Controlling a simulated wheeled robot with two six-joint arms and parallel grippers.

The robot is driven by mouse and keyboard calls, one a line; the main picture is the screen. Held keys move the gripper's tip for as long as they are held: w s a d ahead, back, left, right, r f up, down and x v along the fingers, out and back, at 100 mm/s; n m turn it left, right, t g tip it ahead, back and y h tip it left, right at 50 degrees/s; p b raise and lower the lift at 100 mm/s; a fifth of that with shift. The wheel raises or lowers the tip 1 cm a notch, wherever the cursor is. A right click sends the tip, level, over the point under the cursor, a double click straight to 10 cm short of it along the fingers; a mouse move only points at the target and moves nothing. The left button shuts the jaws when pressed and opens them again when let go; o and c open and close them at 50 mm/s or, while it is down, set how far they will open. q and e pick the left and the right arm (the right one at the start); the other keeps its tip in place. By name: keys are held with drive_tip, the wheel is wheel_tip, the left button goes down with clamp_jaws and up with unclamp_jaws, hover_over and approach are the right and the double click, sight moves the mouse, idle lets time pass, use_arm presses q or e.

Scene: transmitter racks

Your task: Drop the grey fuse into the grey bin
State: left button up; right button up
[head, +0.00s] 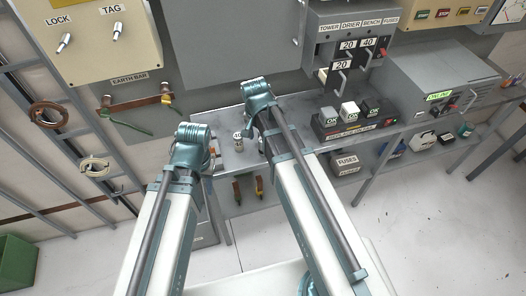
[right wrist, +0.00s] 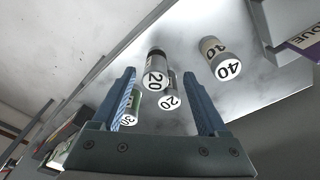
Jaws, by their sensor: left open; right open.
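Several fuses show in the right wrist view. A dark grey fuse marked 20 (right wrist: 156,66) lies between the fingertips of my open right gripper (right wrist: 159,74), not gripped. A second fuse marked 20 (right wrist: 169,101) and a fuse marked 30 (right wrist: 129,119) are close by. A fuse marked 40 with a tan band (right wrist: 214,50) lies outside the right finger. In the head view my right gripper (head: 262,112) is over the bench and hides most of the fuses; one small fuse (head: 238,143) shows beside it. My left gripper (head: 197,150) is open at the bench's left end. I cannot clearly identify the grey bin.
The fuse panel (head: 347,30) hangs above. A green bin (head: 17,262) stands on the floor at far left. Floor at right is clear.

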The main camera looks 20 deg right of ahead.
drive_tip(key=f+b, duration=0.3)
drive_tip(key=d+f+b, duration=0.1)
drive_tip(key=f+b, duration=0.1)
drive_tip(key=shift+w+d+f, duration=0.1)
drive_tip(key=shift+w+f, duration=0.05)
drive_tip(key=shift+w, duration=0.15)
clamp_jaws()
idle(0.4)
